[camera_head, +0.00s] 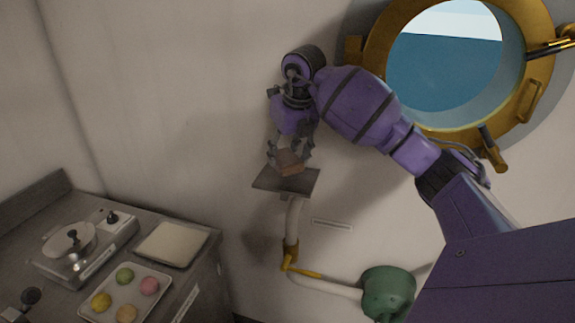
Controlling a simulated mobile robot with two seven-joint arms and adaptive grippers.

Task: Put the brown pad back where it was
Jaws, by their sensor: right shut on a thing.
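The brown pad (289,166) is a small brown block in the middle of the camera_head view. My right gripper (288,158) points down and is shut on it. The pad is at or just above a small grey shelf plate (267,181) on the wall; I cannot tell whether it touches the plate. The gripper fingers hide part of the pad. My left gripper is not in view.
A white pipe (293,218) with a yellow-handled valve (289,262) runs below the plate to a green fitting (388,290). A brass porthole (374,50) is at upper right. A counter at lower left holds a hot plate (85,252), a dough tray (206,238) and a bun tray (166,281).

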